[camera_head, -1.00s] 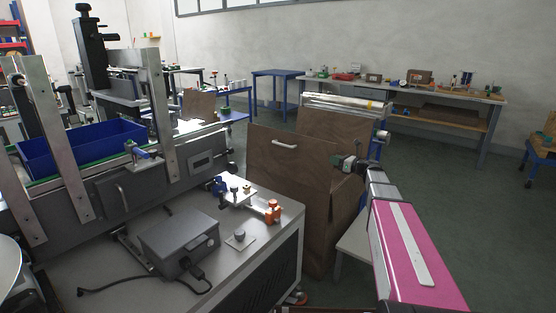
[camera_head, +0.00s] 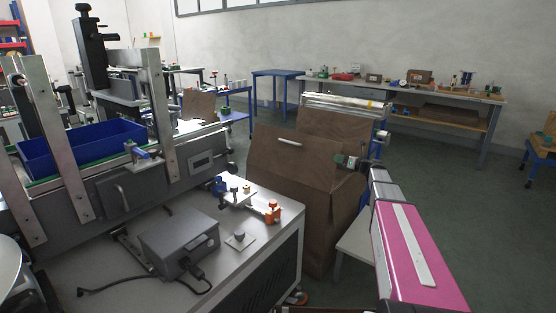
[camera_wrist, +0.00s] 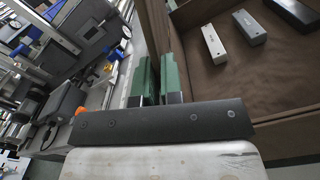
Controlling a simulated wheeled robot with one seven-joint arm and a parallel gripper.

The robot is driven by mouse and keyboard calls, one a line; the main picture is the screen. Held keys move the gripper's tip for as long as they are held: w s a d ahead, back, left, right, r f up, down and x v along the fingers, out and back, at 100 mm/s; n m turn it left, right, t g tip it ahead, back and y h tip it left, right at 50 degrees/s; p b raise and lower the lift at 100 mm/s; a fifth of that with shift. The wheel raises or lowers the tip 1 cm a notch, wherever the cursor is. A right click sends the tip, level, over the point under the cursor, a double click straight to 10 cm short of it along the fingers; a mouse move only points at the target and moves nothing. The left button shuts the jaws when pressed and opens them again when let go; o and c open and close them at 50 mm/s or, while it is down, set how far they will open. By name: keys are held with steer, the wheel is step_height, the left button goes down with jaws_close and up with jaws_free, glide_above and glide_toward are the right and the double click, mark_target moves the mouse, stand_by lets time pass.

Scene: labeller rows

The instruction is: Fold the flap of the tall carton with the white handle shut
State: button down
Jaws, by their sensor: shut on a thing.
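The tall brown carton (camera_head: 290,225) stands beside the grey machine bench in the head view. Its flap (camera_head: 290,158) carries a white handle (camera_head: 290,142) and leans back at an angle above a crease, partly folded. My gripper (camera_head: 341,159) is at the flap's right edge. In the wrist view, the green fingers of my gripper (camera_wrist: 157,80) are close together on the edge of a brown panel (camera_wrist: 156,30), which I take as the flap. The contact itself is mostly hidden between the fingers.
A brown-walled space with a white bar (camera_wrist: 214,44), a grey bar (camera_wrist: 249,28) and a black bar (camera_wrist: 296,14) lies right of the fingers. The machine bench (camera_head: 215,265) stands close left of the carton. Open floor (camera_head: 445,200) lies to the right.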

steer(key=shift+w+d+f+m, duration=0.35)
steer(key=shift+w+m, duration=0.05)
steer(key=shift+w, duration=0.15)
steer(key=shift+w+d+f+m, duration=0.6)
steer(key=shift+w+f+m, duration=0.2)
steer(key=shift+w+m, duration=0.1)
steer(key=shift+w+d+f+m, duration=0.6)
steer(key=shift+w+f+m, duration=0.2)
steer(key=shift+w+m, duration=0.1)
steer(key=shift+w+d+f+m, duration=0.4)
steer(key=shift+w+f+m, duration=0.3)
steer(key=shift+f, duration=0.1)
steer(key=c, duration=1.2)
jaws_free()
steer(key=shift+s, duration=0.1)
